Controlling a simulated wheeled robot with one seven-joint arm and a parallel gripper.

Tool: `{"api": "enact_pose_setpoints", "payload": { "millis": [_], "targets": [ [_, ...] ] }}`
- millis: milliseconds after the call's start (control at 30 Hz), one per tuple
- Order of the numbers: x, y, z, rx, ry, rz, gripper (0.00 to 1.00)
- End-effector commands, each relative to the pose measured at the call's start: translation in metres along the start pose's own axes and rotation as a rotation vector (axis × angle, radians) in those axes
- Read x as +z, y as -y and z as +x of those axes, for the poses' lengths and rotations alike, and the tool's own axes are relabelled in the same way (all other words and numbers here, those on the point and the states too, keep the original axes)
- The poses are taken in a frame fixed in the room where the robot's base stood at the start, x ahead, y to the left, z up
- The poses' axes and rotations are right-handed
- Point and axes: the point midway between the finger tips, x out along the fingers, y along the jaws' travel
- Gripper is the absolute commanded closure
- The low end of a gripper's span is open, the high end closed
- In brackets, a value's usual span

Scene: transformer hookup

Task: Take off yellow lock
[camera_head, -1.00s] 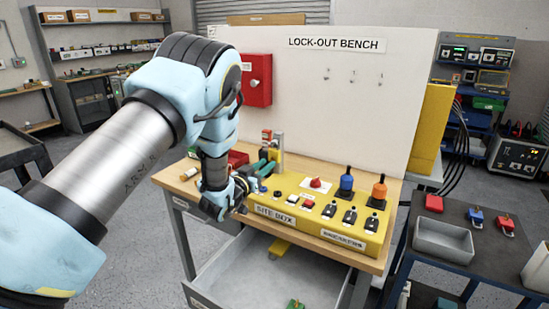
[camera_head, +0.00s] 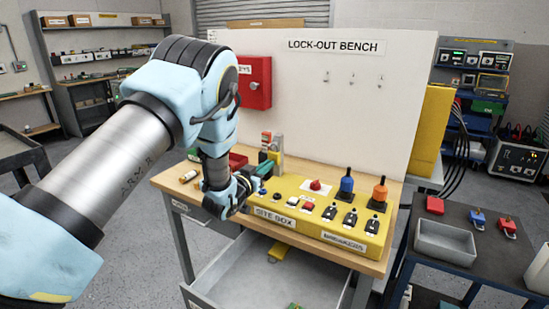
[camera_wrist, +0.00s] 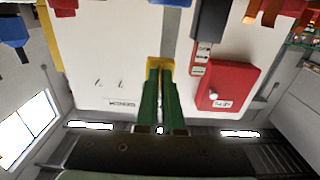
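My gripper (camera_wrist: 160,74) has two long green fingers. They lie close together with a thin gap between them in the wrist view, which looks upside down. A yellow piece, by its colour the yellow lock (camera_wrist: 160,62), shows right at the fingertips. I cannot tell whether the fingers clamp it or only stand against it. In the head view my gripper (camera_head: 262,169) reaches in from the left, low beside the upright grey post (camera_head: 278,143) at the left end of the yellow site box (camera_head: 290,213). The lock cannot be made out there.
A red wall box (camera_head: 255,80) hangs on the white panel (camera_head: 320,110) behind. Blue (camera_head: 346,184) and orange (camera_head: 379,192) handles stand on the box's right. An open drawer (camera_head: 270,277) is below. A grey bin (camera_head: 445,241) and locks stand on the right cart.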

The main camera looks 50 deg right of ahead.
Motion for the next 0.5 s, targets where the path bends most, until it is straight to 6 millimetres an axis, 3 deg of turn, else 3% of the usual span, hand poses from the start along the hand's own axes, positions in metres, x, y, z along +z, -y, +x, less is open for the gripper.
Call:
{"api": "enact_pose_setpoints", "payload": {
  "millis": [167,500],
  "targets": [
    [0.0014,-0.0003,0.0000,0.001,0.000,0.019,1.00],
    [0.0029,-0.0005,-0.0001,0.001,0.000,0.218,1.00]
  ]
}}
